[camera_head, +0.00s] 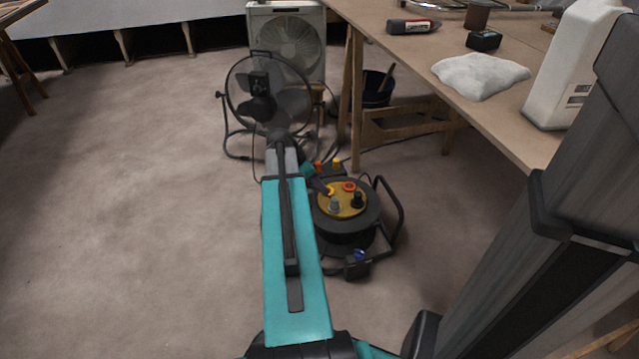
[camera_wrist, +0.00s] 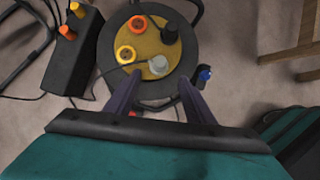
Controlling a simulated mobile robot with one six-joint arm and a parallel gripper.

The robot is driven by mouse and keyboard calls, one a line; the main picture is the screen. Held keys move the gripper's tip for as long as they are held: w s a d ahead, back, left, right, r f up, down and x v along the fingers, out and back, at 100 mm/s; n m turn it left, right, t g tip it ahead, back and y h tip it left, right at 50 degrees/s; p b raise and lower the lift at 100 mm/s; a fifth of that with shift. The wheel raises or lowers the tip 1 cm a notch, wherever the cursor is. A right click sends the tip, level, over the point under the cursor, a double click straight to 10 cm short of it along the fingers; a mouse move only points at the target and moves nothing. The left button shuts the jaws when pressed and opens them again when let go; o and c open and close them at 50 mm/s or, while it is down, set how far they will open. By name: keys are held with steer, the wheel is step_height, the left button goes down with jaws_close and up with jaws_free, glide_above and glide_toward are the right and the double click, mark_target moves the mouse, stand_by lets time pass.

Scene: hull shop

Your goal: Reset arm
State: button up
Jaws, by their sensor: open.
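My gripper (camera_wrist: 159,80) is open in the wrist view, with its two dark fingers apart and nothing held between them. The fingers point toward a cable reel (camera_wrist: 115,70) on the floor. A grey plug (camera_wrist: 158,66) on the reel's yellow face appears between the fingertips; I cannot tell the height gap. In the head view my teal arm reaches forward over the floor, and the gripper (camera_head: 325,190) is partly hidden beside the reel (camera_head: 348,222).
A floor fan (camera_head: 262,95) stands beyond the arm, with a white box fan (camera_head: 288,45) behind it. A workbench (camera_head: 425,55) is at the right, holding a white bag (camera_head: 480,75). A dark bucket (camera_head: 374,90) is under it. The floor at left is clear.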

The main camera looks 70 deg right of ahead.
stand_by(0.3)
steer(key=w+a+n+p, duration=0.4)
steer(key=w+a+p, duration=0.5)
steer(key=w+a, duration=0.4)
steer(key=w+a+f+n+y+p, duration=0.15)
steer(key=a+p, duration=0.25)
steer(key=a, duration=0.5)
steer(key=w+a+f+n+p, duration=0.15)
steer(key=a+p, duration=0.35)
steer(key=a, duration=0.5)
steer(key=s+a+m+y+p, duration=0.1)
steer(key=s+a+m+p, duration=0.3)
steer(key=a, duration=0.6)
steer(key=s+a+m+g+y+p, duration=0.1)
steer(key=s+a+m+p, duration=0.3)
steer(key=a, duration=0.6)
steer(key=s+a+m+y+p, duration=0.1)
steer(key=s+a+m+p, duration=0.3)
steer(key=s+a+m, duration=0.4)
steer(key=shift+a+r+m+g, duration=0.3)
steer(key=shift+a+m, duration=0.2)
steer(key=shift+a, duration=0.75)
